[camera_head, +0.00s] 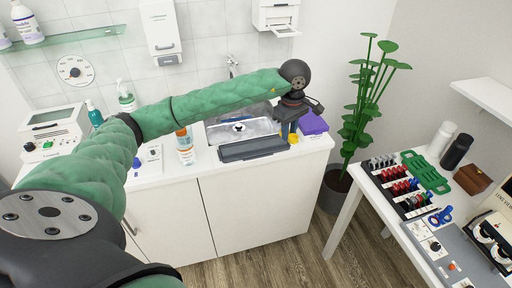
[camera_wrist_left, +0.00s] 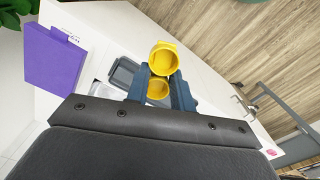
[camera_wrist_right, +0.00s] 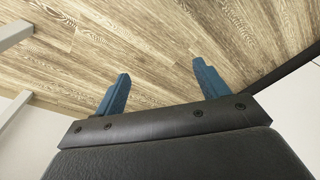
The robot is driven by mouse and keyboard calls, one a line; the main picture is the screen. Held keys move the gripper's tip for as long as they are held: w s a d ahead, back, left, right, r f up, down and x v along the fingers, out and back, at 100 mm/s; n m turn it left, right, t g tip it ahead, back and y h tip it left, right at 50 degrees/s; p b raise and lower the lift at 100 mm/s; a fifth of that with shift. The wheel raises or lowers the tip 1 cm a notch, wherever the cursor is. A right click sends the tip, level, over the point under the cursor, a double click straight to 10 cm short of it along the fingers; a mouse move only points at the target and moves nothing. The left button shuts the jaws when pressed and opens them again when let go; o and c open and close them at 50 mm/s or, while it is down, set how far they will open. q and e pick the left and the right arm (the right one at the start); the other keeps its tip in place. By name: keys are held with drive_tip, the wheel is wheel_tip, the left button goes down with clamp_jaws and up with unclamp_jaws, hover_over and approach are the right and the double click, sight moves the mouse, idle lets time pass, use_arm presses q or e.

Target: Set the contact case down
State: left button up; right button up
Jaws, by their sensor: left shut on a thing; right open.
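The contact case (camera_wrist_left: 163,57) is yellow with two round cups, seen in the left wrist view between the fingers of my left gripper (camera_wrist_left: 160,76). In the head view a small yellow part of the case (camera_head: 293,139) shows below the left gripper (camera_head: 290,130), over the right end of the white counter. My left gripper is shut on the case. I cannot tell whether the case touches the counter. My right gripper (camera_wrist_right: 159,82) is open and empty above the wooden floor in the right wrist view; it does not show in the head view.
A purple box (camera_head: 313,123) stands just right of the left gripper. A dark grey tray (camera_head: 253,149) lies in front of the sink, left of the case. A bottle with an orange cap (camera_head: 185,150) stands further left. A potted plant (camera_head: 358,120) is beyond the counter's right end.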

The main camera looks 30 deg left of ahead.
use_arm(q)
drive_tip(key=a+n, duration=0.1)
drive_tip(key=a+f+n, duration=0.1)
drive_tip(key=n, duration=0.1)
drive_tip(key=shift+w+a, duration=0.1)
drive_tip(key=shift+w, duration=0.25)
drive_tip(key=shift+w+a+f+n, duration=0.2)
drive_tip(key=shift+a+n, duration=0.3)
drive_tip(key=shift+n, duration=0.2)
drive_tip(key=p, duration=0.6)
hover_over(254, 146)
wheel_tip(254, 146, down, 7)
drive_tip(key=shift+w+a+r, duration=0.1)
drive_tip(key=shift+w+a, duration=0.05)
drive_tip(key=shift+f, duration=0.6)
drive_tip(key=shift+f+p, duration=1.05)
drive_tip(key=shift+f, duration=0.4)
use_arm(e)
drive_tip(key=s+d+f, duration=0.3)
drive_tip(key=s+f, duration=0.1)
drive_tip(key=f, duration=0.3)
drive_tip(key=s+d+f, duration=0.3)
drive_tip(key=s+f, duration=0.1)
drive_tip(key=f, duration=0.3)
drive_tip(key=shift+s+t+h, duration=0.25)
drive_tip(key=shift+t+h, duration=0.05)
drive_tip(key=shift+t, duration=0.1)
